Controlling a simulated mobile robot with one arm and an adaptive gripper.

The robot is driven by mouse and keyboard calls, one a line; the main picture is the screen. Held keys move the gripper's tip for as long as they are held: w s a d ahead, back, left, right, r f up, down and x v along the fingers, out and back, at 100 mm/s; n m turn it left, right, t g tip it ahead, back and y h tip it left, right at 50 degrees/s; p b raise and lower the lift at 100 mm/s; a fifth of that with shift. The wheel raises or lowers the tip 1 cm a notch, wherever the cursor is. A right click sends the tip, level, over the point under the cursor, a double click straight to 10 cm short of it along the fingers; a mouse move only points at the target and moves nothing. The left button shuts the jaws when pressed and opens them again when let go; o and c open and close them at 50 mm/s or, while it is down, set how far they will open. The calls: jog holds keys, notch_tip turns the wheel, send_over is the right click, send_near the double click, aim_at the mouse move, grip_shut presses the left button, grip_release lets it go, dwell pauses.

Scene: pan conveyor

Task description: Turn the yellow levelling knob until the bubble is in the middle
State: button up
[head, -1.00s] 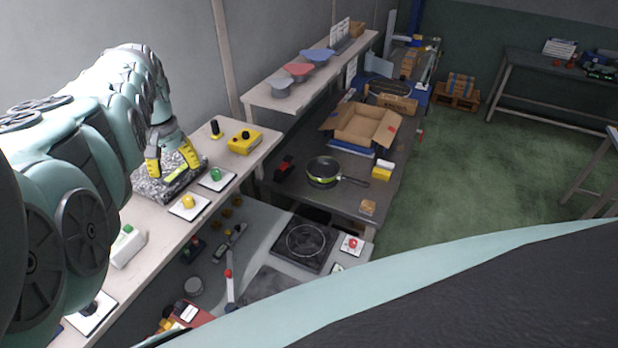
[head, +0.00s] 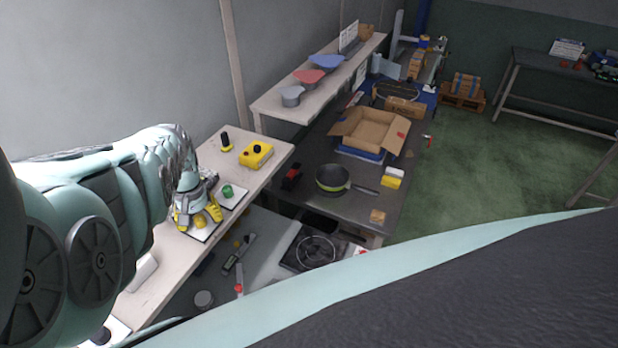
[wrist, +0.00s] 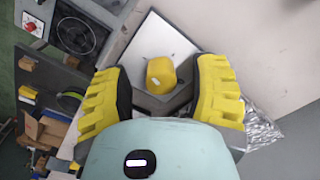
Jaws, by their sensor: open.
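The yellow knob (wrist: 161,75) stands on a square white plate (wrist: 157,38) in the wrist view. My gripper (wrist: 160,88) is open, with one yellow ribbed finger on each side of the knob and a gap showing on both sides. In the head view my gripper (head: 198,218) is low over the white plate (head: 204,236) and hides the knob. A small part of the speckled block (head: 209,179) shows behind my gripper; the bubble cannot be seen.
A green knob (head: 228,191) on its own plate is close to my gripper. A yellow box with a black button (head: 256,154) and a black knob (head: 225,141) stand farther back. The dark table holds a pan (head: 333,180) and an open carton (head: 366,133).

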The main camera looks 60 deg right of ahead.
aim_at(199, 217)
grip_shut()
dwell(0.3)
jog(key=shift+a+f+m, duration=0.1)
jog(key=shift+m, duration=0.8)
jog(key=shift+m+b, duration=0.35)
jog(key=shift+m, duration=0.35)
jog(key=shift+c, duration=0.5)
grip_release()
jog(key=shift+r, duration=0.25)
notch_tip(199, 217, up, 12)
jog(key=shift+f, duration=0.15)
